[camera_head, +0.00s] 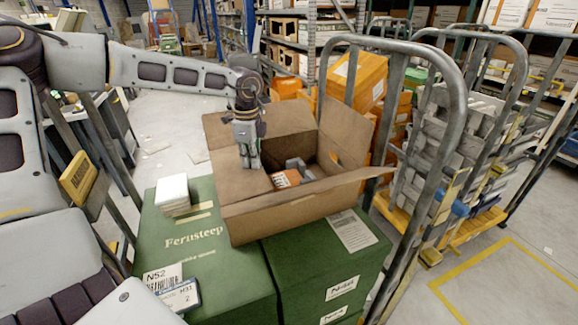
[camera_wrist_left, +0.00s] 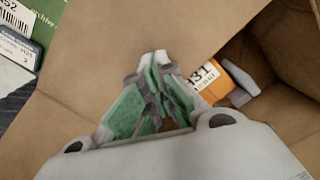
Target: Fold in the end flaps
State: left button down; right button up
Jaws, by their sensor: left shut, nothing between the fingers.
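An open brown cardboard box (camera_head: 275,207) stands on green boxes in the head view. Its left end flap (camera_head: 238,174) lies folded inward over the opening; the same flap fills much of the left wrist view (camera_wrist_left: 100,40). The right end flap (camera_head: 347,140) stands up and leans outward. The near long flap (camera_head: 345,178) sticks outward and the far long flap (camera_head: 240,122) is open too. My left gripper (camera_head: 250,165) is shut and empty, fingertips down at the left flap; contact is hard to tell. It also shows in the wrist view (camera_wrist_left: 155,60). My right gripper is not in view.
Inside the box are an orange carton (camera_head: 287,178) and a grey item (camera_head: 298,165). A white stack (camera_head: 172,193) sits on the left green box (camera_head: 215,265). A metal cart frame (camera_head: 458,110) rises close on the right. Orange boxes (camera_head: 362,75) stand behind.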

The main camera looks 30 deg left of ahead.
pick_arm(q)
jog(key=shift+f, duration=0.25)
